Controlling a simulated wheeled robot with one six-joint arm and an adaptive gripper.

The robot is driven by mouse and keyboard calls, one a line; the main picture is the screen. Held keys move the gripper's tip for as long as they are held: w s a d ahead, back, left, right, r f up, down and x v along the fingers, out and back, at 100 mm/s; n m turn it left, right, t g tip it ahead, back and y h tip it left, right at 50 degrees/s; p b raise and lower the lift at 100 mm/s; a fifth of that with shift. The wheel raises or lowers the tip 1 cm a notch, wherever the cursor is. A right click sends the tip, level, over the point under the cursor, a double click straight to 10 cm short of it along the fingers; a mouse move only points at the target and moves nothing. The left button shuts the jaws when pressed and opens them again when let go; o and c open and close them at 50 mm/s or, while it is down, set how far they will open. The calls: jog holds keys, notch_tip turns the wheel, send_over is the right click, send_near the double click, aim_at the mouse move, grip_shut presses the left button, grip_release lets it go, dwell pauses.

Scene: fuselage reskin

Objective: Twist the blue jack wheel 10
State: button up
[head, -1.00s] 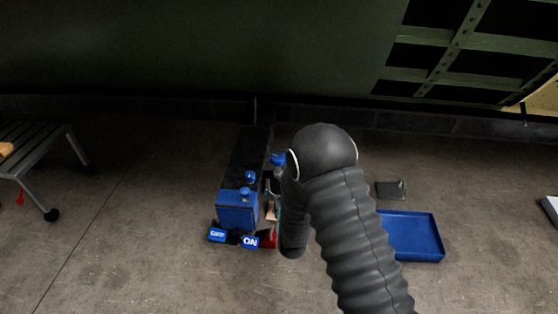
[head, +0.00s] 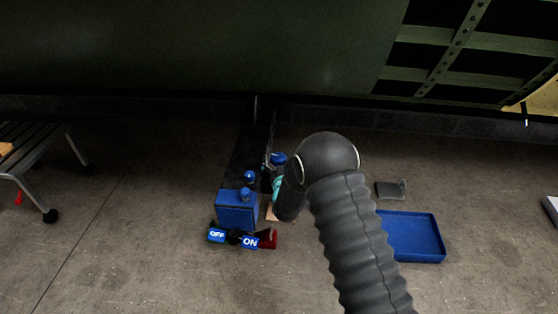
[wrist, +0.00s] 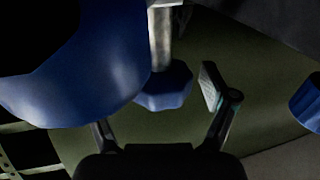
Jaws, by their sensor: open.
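A faceted blue wheel (wrist: 165,88) on a bright metal shaft is in the middle of the wrist view, just ahead of my gripper (wrist: 156,104). My gripper is open, with the wheel between the lines of its two fingers; I cannot tell whether either touches it. A larger blue round part (wrist: 85,70) covers the upper left and may hide the left fingertip. In the head view, a blue wheel (head: 278,158) sits at the right side of the dark jack unit, beside my mostly hidden gripper. No number 10 is legible.
A blue box (head: 237,211) with blue knobs (head: 249,176) stands near OFF and ON signs (head: 250,242). A blue tray (head: 415,236) and a small grey block (head: 391,189) lie right of my arm. A bench (head: 35,150) is at left. The dark green fuselage skin (head: 190,45) hangs above.

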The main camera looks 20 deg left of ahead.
jog(key=c, duration=1.2)
jog(key=shift+o, duration=0.2)
jog(key=shift+y, duration=0.3)
jog(key=n+g+y, duration=0.1)
jog(key=y, duration=0.1)
jog(key=n+g+y, duration=0.1)
jog(key=n+g, duration=0.1)
jog(key=shift+w+d+n+y, duration=0.2)
jog(key=shift+n+y, duration=0.1)
jog(key=shift+y, duration=0.1)
jog(key=n+g+y, duration=0.2)
jog(key=g, duration=0.1)
jog(key=n+g+y, duration=0.2)
jog(key=n+g, duration=0.1)
jog(key=g, duration=0.1)
jog(key=shift+y, duration=0.4)
jog(key=n+g, duration=0.2)
jog(key=g, duration=0.2)
jog(key=n+g+y, duration=0.1)
jog(key=n+g, duration=0.2)
jog(key=shift+g, duration=0.4)
jog(key=shift+w+a+n+g+h, duration=0.1)
jog(key=shift+n+g+h, duration=0.2)
jog(key=shift+n+g, duration=1.15)
jog(key=shift+r+n+g+h, duration=0.15)
jog(key=shift+n+g+h, duration=0.25)
jog(key=shift+g, duration=0.75)
